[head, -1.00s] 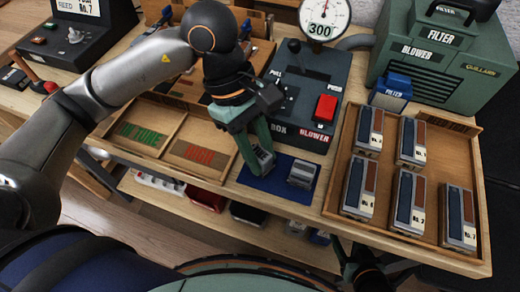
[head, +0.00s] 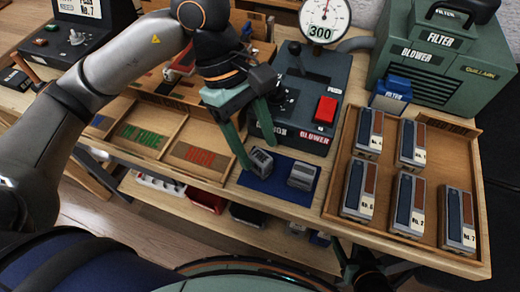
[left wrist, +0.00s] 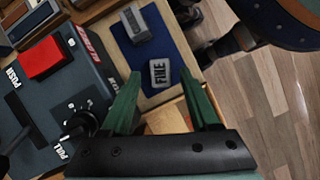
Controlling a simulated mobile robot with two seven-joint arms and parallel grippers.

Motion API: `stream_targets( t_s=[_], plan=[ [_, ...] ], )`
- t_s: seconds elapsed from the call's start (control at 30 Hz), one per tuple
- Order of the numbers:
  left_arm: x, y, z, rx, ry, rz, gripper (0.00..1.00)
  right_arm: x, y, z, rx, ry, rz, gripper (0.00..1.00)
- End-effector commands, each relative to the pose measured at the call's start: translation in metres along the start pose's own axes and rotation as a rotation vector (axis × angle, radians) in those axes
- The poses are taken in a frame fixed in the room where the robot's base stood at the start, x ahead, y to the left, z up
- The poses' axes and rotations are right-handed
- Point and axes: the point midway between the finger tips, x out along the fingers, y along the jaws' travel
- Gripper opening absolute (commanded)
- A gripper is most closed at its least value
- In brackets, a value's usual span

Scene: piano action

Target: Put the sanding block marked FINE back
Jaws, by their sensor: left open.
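The sanding block marked FINE (left wrist: 160,72) lies on the blue mat (left wrist: 178,45), its label facing up in the left wrist view. In the head view this grey block (head: 262,160) is at the mat's left part. My left gripper (head: 261,157) is open, its green fingertips close to the block. In the left wrist view the fingers (left wrist: 161,80) are spread wide, one on each side of the block's near end; contact cannot be told. A second grey block (head: 302,176) stands to its right on the mat. A dark part of mine at the bottom may be my right gripper (head: 365,268); its fingers are unclear.
The blower control box (head: 325,85) stands directly behind the mat.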

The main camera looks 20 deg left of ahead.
Motion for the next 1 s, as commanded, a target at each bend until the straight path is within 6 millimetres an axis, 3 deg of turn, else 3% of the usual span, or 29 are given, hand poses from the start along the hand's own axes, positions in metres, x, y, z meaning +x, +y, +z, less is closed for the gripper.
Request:
stream_targets(
  t_s=[0.03, 0.2, 0.4, 0.6, 1.0],
  plan=[
    [-0.015, 0.001, 0.0, -0.002, 0.002, 0.006, 0.62, -0.001, -0.001, 0.0, 0.001, -0.002, -0.001, 0.6],
    [-0.052, 0.001, 0.0, -0.002, 0.001, 0.005, 0.62, -0.002, -0.002, -0.002, 0.001, -0.004, -0.003, 0.6],
    [-0.081, 0.001, 0.0, -0.002, 0.001, 0.002, 0.62, -0.003, -0.002, -0.005, 0.0, -0.001, -0.004, 0.6],
    [-0.09, 0.0, 0.0, -0.001, 0.0, 0.0, 0.62, -0.002, -0.003, -0.006, 0.001, 0.001, -0.004, 0.6],
    [-0.09, 0.0, 0.0, -0.001, 0.0, 0.0, 0.62, -0.002, -0.004, -0.006, 0.003, 0.002, -0.005, 0.6]
  ],
)
